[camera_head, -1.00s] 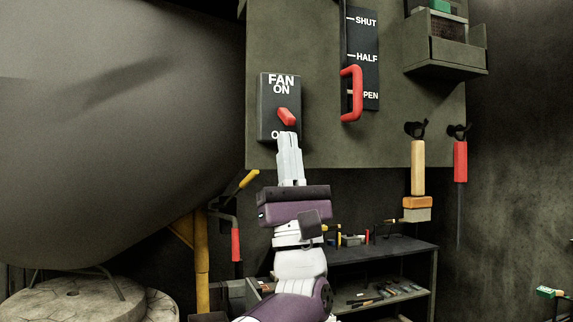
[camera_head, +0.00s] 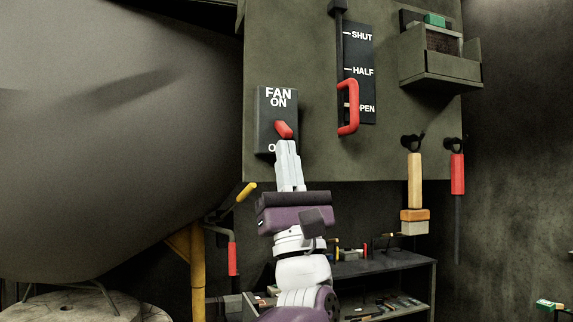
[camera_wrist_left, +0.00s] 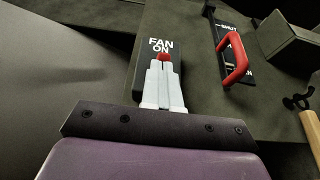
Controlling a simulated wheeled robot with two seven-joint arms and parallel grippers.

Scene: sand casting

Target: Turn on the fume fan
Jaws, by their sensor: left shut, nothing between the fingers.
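The fan switch is a dark box (camera_head: 267,110) on the green-grey panel, lettered FAN ON at the top, with a lower label mostly hidden. Its red lever (camera_head: 284,129) sits near the middle of the box. My left gripper (camera_head: 287,146) is shut and empty, pointing up, with its fingertips at or just under the lever; I cannot tell if they touch. My right gripper is not in view.
Right of the switch is a red handle (camera_head: 349,108) on a plate marked SHUT, HALF and OPEN. A wooden-handled brush (camera_head: 414,185) and a red-handled tool (camera_head: 457,173) hang further right. A shelf (camera_head: 385,267) with tools is below. A large grey rounded body (camera_head: 110,140) fills the left.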

